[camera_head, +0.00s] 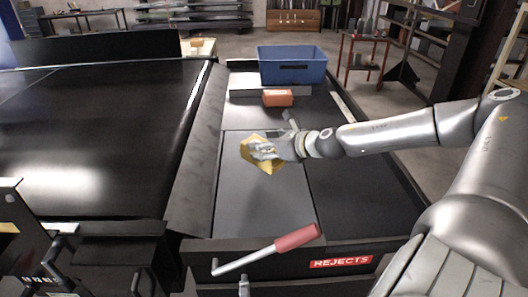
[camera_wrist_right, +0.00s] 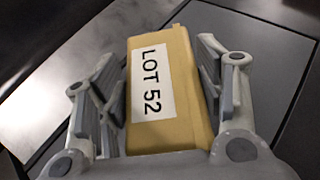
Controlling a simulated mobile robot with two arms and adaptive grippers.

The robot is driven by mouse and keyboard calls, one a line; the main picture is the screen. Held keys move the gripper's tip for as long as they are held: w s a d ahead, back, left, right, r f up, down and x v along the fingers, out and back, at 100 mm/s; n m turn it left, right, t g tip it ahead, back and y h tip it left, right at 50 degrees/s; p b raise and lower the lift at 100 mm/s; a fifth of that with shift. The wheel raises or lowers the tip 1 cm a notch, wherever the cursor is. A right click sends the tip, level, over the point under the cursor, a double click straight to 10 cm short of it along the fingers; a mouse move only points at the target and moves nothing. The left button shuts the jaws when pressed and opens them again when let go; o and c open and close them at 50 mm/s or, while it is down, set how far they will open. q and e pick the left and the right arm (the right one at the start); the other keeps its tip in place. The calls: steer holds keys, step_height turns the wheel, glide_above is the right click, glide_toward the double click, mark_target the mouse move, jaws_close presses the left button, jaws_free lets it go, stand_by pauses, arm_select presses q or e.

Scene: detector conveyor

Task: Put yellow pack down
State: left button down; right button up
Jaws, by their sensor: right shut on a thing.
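The yellow pack (camera_head: 266,165) is over the grey panel of the rejects table in the head view. In the right wrist view the yellow pack (camera_wrist_right: 170,85) carries a white label reading "LOT 52". My right gripper (camera_head: 263,151) is shut on it, with one finger on each side, and the gripper (camera_wrist_right: 168,95) also shows in the wrist view. I cannot tell whether the pack touches the surface below. My left gripper is not in view.
A blue bin (camera_head: 292,65) and an orange pack (camera_head: 278,98) stand at the table's far end. A red-handled lever (camera_head: 296,239) lies across the near edge by the REJECTS sign (camera_head: 341,262). The black conveyor (camera_head: 90,130) is to the left. The grey panel (camera_head: 240,205) is clear near the pack.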

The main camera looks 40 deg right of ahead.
steer(key=shift+w+d+f+b, duration=0.25)
steer(key=shift+w+f+b, duration=0.1)
steer(key=shift+w+f, duration=0.3)
step_height(320, 180, down, 2)
steer(key=shift+f+b, duration=0.15)
steer(key=shift+b, duration=0.35)
steer(key=shift+d+f, duration=0.15)
steer(key=shift+f, duration=0.35)
steer(key=shift+r, duration=0.1)
steer(key=shift+f+b, duration=0.25)
steer(key=shift+b, duration=0.1)
steer(key=o, duration=1.4)
steer(key=shift+c, duration=0.2)
steer(key=shift+s, duration=0.1)
